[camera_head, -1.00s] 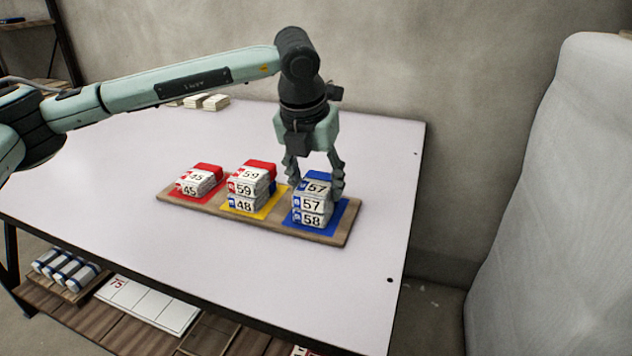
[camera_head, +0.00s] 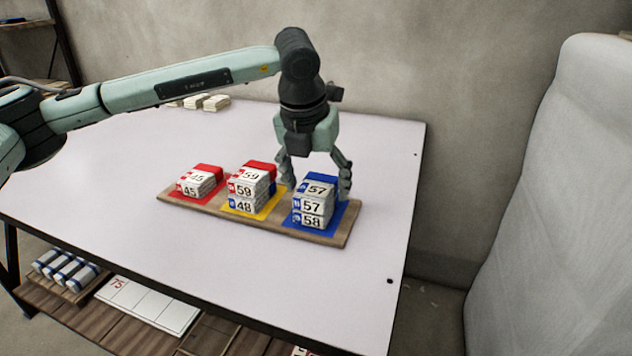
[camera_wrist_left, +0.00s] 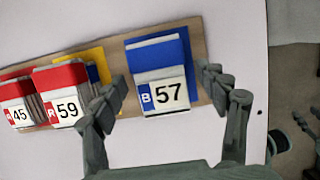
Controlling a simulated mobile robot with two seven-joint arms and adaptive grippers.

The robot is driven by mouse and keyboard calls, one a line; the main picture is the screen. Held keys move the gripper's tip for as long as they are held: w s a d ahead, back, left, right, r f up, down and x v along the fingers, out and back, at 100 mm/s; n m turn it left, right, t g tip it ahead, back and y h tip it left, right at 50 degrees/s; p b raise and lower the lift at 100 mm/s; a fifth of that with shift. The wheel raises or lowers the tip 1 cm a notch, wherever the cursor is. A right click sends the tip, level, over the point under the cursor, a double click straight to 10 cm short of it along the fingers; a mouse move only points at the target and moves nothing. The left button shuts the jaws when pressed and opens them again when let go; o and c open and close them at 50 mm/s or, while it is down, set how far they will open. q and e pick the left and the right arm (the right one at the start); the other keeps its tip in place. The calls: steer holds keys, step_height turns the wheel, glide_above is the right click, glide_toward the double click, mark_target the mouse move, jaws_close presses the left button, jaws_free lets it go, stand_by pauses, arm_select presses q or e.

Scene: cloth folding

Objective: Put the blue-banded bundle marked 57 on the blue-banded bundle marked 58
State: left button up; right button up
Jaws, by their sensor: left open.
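The blue-banded stack stands on the blue patch (camera_head: 294,222) of the wooden board. Its top bundle marked 57 (camera_head: 317,190) lies on another bundle marked 57 (camera_head: 311,206). That one lies on the bundle marked 58 (camera_head: 311,221) at the bottom. My left gripper (camera_head: 319,187) is open, pointing down over this stack. In the left wrist view its fingers (camera_wrist_left: 164,88) stand on either side of the top 57 bundle (camera_wrist_left: 163,95), with a gap on each side. The lower bundles are mostly hidden there. My right gripper is not in view.
On the same board (camera_head: 183,206) stand a red-banded 45 stack (camera_head: 197,184) and, on the yellow patch (camera_head: 268,210), red 59 bundles (camera_head: 246,182) over a blue 48 (camera_head: 244,204). Pale bundles (camera_head: 214,102) lie at the table's back. The front table (camera_head: 200,255) is clear.

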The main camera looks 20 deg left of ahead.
arm_select(q)
steer(key=v, duration=1.2)
